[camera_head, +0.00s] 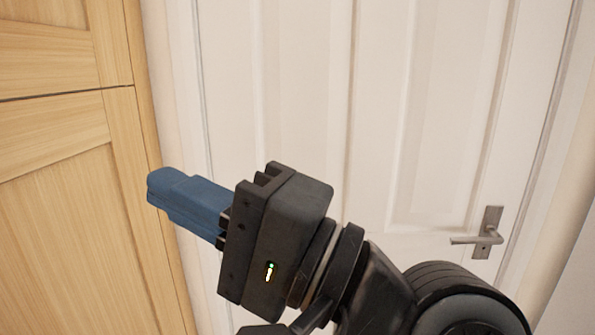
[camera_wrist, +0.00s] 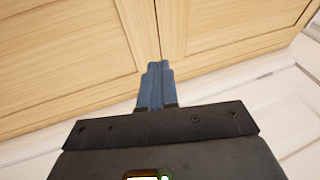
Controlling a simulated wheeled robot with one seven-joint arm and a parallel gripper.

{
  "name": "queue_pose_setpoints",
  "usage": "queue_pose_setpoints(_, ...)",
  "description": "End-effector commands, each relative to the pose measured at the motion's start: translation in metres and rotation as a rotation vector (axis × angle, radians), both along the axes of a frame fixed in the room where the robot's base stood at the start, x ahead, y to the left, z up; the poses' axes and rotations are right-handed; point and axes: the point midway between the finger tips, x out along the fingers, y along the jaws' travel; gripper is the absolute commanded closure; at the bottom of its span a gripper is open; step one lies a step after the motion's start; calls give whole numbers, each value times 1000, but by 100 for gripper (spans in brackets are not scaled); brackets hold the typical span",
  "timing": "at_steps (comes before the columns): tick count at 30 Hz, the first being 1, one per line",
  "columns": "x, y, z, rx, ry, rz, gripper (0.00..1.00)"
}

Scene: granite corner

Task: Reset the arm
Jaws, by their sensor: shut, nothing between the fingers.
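My gripper (camera_head: 153,186) is in the head view, raised in front of a white door and pointing left towards wooden cabinet fronts. Its blue fingers are together with nothing between them. In the wrist view the shut fingers (camera_wrist: 158,66) point at the seam between two wooden cabinet panels. My arm comes in from the lower right of the head view. The gripper holds no object. The distance from the fingertips to the wood cannot be told.
The wooden cabinet (camera_head: 62,210) fills the left side. A white panelled door (camera_head: 290,90) stands behind my arm, closed, with a metal lever handle (camera_head: 486,235) at the right. No loose objects show.

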Motion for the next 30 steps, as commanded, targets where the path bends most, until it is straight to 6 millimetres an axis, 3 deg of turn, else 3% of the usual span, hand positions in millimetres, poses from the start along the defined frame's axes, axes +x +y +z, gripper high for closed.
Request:
queue_pose_setpoints(1, 5, -10, -18, 10, 10, -69, 100)
queue_pose_setpoints(7, 17, -54, -82, -22, -1, -355, 100)
queue_pose_setpoints(14, 2, -112, -160, -176, -22, -661, 100)
queue_pose_setpoints(21, -46, -174, -233, -459, -73, -914, 100)
queue_pose_setpoints(30, -139, -242, -291, -935, -205, -1071, 100)
